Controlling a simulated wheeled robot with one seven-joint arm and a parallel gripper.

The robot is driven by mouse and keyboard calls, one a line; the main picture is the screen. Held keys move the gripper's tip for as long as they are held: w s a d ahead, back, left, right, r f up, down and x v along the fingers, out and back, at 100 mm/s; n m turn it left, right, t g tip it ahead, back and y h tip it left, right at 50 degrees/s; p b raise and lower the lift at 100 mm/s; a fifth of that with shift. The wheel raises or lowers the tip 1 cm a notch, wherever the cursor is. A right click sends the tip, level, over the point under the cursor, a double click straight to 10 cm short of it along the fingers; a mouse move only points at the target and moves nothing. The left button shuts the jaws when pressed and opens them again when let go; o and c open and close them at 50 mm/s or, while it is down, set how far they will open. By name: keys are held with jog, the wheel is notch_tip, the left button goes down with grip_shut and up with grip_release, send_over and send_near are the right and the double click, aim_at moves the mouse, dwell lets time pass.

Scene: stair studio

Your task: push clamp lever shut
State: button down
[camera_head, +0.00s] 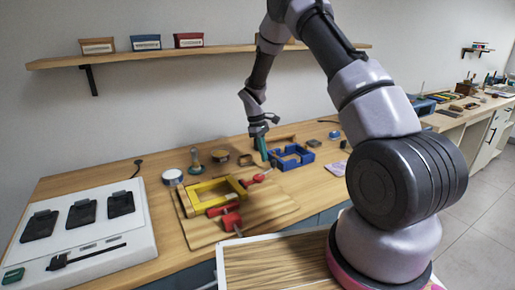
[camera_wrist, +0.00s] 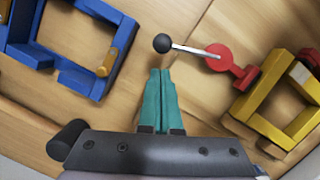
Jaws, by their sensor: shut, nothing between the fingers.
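A red clamp (camera_wrist: 241,76) sits at the edge of the yellow frame (camera_wrist: 253,115) in the wrist view. Its lever (camera_wrist: 190,50) is a metal rod with a black ball knob (camera_wrist: 162,43), reaching out away from the frame. My gripper (camera_wrist: 160,72) has its teal fingers together and empty. The fingertips lie just short of the knob in the picture, with a small gap. In the head view my gripper (camera_head: 263,156) points down between the yellow frame (camera_head: 200,206) and the blue frame (camera_head: 281,164). The clamp (camera_head: 257,178) shows near the yellow frame's right corner.
A second red clamp (camera_head: 227,218) is at the yellow frame's front side. The blue frame (camera_wrist: 95,84) is left of my fingers. A white panel (camera_head: 95,225) fills the left bench.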

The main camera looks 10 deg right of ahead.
jog(key=shift+s+d+f, duration=0.1)
jog(key=shift+s+d, duration=0.25)
jog(key=shift+s, duration=0.1)
jog(key=shift+d, duration=0.1)
jog(key=shift+s+d+m, duration=0.15)
jog(key=shift+m, duration=0.25)
